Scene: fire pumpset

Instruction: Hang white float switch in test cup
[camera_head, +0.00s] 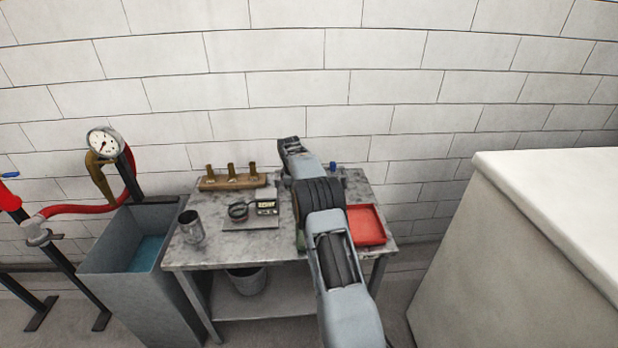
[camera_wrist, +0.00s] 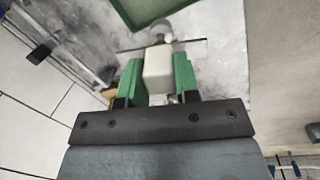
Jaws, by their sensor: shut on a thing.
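The white float switch (camera_wrist: 158,68) is a white block between the green fingers of my gripper (camera_wrist: 158,84) in the wrist view. My gripper is shut on it, with a finger against each side. In the head view my arm hides the float switch and the fingers. A grey metal cup (camera_head: 191,228), which looks like the test cup, stands upright at the left front of the table. In the wrist view a small pale round thing (camera_wrist: 160,30) shows just beyond the float switch; I cannot tell what it is.
A green tray (camera_wrist: 134,12) edges the wrist view. A large pale cabinet (camera_head: 520,250) stands right.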

